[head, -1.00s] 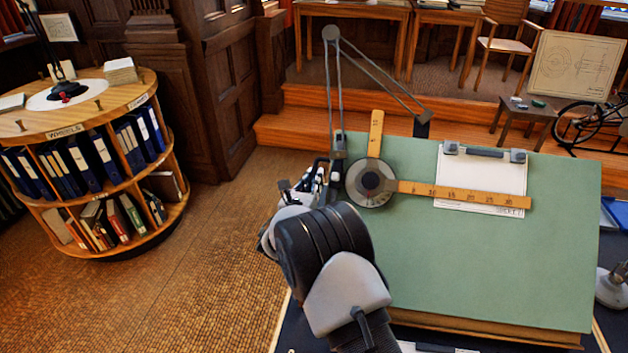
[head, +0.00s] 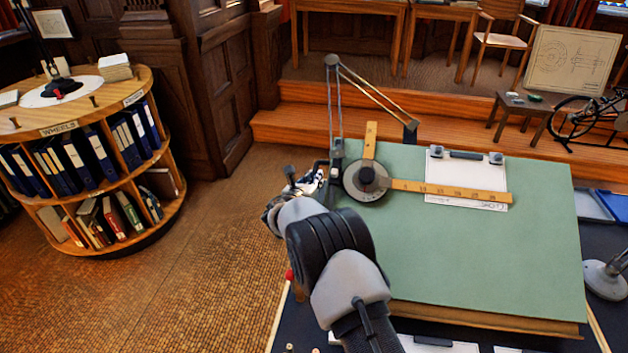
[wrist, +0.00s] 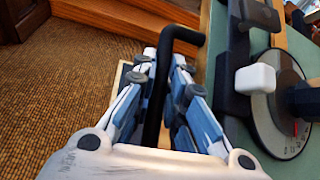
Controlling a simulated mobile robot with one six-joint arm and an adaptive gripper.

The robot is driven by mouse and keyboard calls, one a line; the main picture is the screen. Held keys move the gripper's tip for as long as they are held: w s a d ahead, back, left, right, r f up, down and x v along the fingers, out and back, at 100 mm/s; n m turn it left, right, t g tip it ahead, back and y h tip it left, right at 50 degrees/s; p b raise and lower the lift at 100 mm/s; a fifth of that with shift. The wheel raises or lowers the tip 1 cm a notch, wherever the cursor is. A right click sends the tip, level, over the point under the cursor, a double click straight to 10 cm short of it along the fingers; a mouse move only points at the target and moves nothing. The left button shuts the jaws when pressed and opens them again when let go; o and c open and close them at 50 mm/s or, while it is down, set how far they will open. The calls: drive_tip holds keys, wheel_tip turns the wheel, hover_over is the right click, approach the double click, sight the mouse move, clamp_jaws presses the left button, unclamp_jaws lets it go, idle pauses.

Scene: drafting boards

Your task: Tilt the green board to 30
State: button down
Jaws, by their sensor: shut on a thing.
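The green board (head: 470,245) is a large tilted drafting board filling the right half of the head view; a strip of it shows at the right of the wrist view (wrist: 218,50). A black bent handle (wrist: 182,34) stands beside the board's left edge. My gripper (wrist: 162,72) is shut on this handle, which runs between its pale blue-padded fingers. In the head view my gripper (head: 312,180) is small and partly hidden by my arm at the board's left. No tilt reading can be made out.
A drafting arm with a round dial (head: 366,181) and wooden rulers lies over the board, by a clipped paper sheet (head: 466,180). A lamp base (head: 606,278) stands to the right. A round bookcase (head: 90,165) is at the left; open floor (head: 215,260) lies between. Wooden steps (head: 290,128) rise behind.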

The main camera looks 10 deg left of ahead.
drive_tip(key=c, duration=1.9)
unclamp_jaws()
drive_tip(key=shift+f, duration=0.1)
drive_tip(key=v, duration=1.2)
drive_tip(key=shift+d, duration=0.1)
